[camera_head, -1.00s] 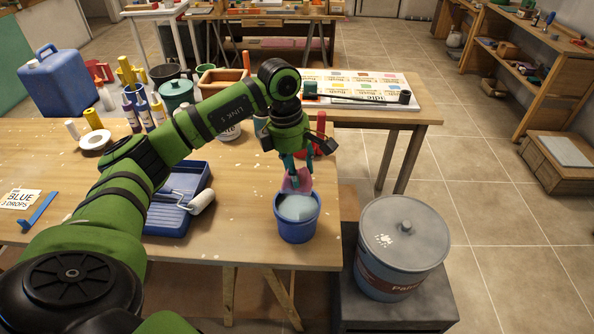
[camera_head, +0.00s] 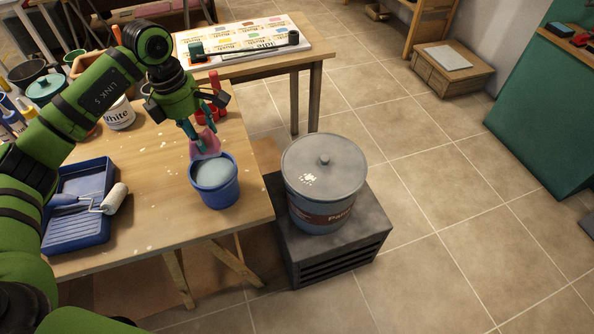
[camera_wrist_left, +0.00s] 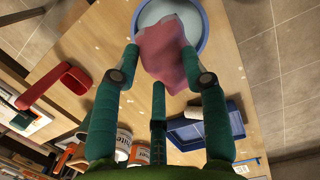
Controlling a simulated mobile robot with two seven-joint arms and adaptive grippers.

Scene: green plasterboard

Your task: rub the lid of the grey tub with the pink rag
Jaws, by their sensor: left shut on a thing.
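The grey tub (camera_head: 322,205) stands on a dark grey slatted box to the right of the table. My left gripper (camera_head: 197,138) is shut on the pink rag (camera_head: 206,145). The rag hangs at the back rim of a blue bucket (camera_head: 214,190) of pale liquid on the table; I cannot tell if it touches the liquid. In the wrist view the rag (camera_wrist_left: 165,55) hangs between the fingers, over the bucket's edge. My right gripper is not in view.
A blue paint tray (camera_head: 80,205) with a white roller lies left of the bucket. A white-labelled can (camera_head: 119,113) and red objects stand behind. The slatted box (camera_head: 345,245) bears the tub. Open tiled floor lies to the right.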

